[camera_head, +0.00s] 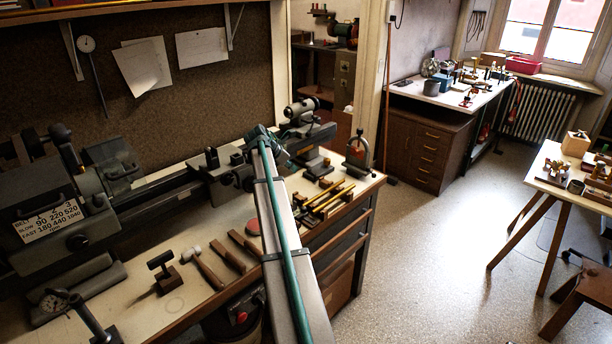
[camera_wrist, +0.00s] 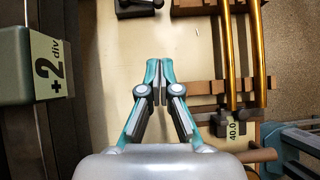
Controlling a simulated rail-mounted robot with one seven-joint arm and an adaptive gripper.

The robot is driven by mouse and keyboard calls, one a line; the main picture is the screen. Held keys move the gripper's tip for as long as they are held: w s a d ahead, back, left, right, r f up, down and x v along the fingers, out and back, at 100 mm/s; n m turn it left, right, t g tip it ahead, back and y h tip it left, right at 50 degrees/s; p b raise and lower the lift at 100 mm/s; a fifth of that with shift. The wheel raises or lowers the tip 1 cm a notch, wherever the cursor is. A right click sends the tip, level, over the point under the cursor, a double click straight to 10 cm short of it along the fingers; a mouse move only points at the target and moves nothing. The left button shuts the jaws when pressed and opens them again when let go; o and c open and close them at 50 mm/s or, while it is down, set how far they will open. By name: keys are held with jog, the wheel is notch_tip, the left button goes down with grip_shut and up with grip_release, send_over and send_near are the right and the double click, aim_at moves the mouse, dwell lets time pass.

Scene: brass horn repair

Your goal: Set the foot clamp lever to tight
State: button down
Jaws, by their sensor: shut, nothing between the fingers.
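My gripper (camera_wrist: 160,70) is shut and empty in the wrist view, its teal and grey fingertips together above the pale bench top. In the head view my arm reaches over the bench and hides part of it, and the fingers cannot be made out. I cannot tell for certain which part is the foot clamp lever. A dark block with a short rod and rounded end (camera_wrist: 138,9) lies beyond the fingertips at the top of the wrist view. The lathe tailstock (camera_head: 301,112) stands at the far end of the lathe; no lever setting can be read on it.
A block marked "+2 div" (camera_wrist: 48,63) is left of my gripper. Brass tubes (camera_wrist: 262,50) rest on wooden supports to the right. A mallet (camera_head: 203,267) and wooden-handled tools lie on the near bench. A dark standing tool (camera_head: 358,152) is at its right corner.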

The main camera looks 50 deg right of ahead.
jog(key=p+x, duration=0.3)
jog(key=x, duration=0.7)
jog(key=shift+w+d, duration=0.1)
jog(key=shift+d+f+p, duration=0.15)
jog(key=shift+d+p, duration=0.35)
jog(key=shift+d, duration=0.65)
jog(key=shift+s+d+f, duration=0.25)
jog(key=shift+s+d, duration=0.05)
jog(key=shift+d, duration=0.35)
